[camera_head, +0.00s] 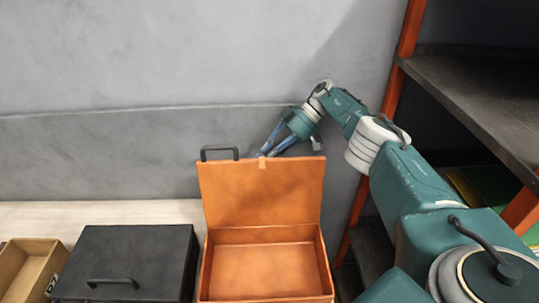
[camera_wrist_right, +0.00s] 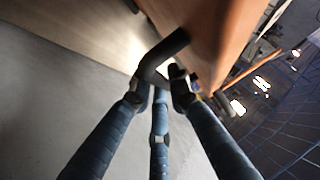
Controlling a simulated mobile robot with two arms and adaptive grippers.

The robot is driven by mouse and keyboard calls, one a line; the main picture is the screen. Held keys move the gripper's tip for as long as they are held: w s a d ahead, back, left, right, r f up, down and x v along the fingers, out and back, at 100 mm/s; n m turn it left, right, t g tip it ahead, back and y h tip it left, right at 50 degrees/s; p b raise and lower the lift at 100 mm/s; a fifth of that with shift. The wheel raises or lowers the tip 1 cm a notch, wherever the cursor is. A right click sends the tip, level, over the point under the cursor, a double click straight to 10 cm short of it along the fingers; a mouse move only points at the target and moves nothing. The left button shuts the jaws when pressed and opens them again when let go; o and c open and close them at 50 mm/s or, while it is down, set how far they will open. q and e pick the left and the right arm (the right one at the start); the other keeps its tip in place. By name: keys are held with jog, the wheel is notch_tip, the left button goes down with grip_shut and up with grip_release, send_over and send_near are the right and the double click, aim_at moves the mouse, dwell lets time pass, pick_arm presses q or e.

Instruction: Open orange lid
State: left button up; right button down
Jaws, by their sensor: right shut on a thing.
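The orange box (camera_head: 265,272) stands open, and its orange lid (camera_head: 262,195) is raised nearly upright at the back. A black handle (camera_head: 220,153) shows above the lid's top edge on the left. My right gripper (camera_head: 266,153) reaches in from the right to the lid's top edge; its fingertips are partly hidden behind the lid. In the right wrist view, a dark bent handle bar (camera_wrist_right: 165,52) lies at the fingertips of my right gripper (camera_wrist_right: 160,85), which is shut on it beside the orange surface. My left gripper is not in view.
A black closed box (camera_head: 130,255) with a handle stands to the left, and an open tan box (camera_head: 25,270) lies farther left. A grey wall (camera_head: 130,90) is behind. A dark shelf (camera_head: 485,95) with orange posts stands at right.

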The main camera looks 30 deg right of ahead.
jog(key=shift+s+a+f, duration=0.15)
jog(key=shift+s+f, duration=0.2)
jog(key=shift+f, duration=0.05)
jog(key=c, duration=1.9)
grip_release()
jog(key=shift+w, duration=0.3)
jog(key=shift+r, duration=0.4)
notch_tip(320, 180, up, 9)
jog(key=shift+a+r, duration=0.1)
jog(key=shift+r, duration=0.05)
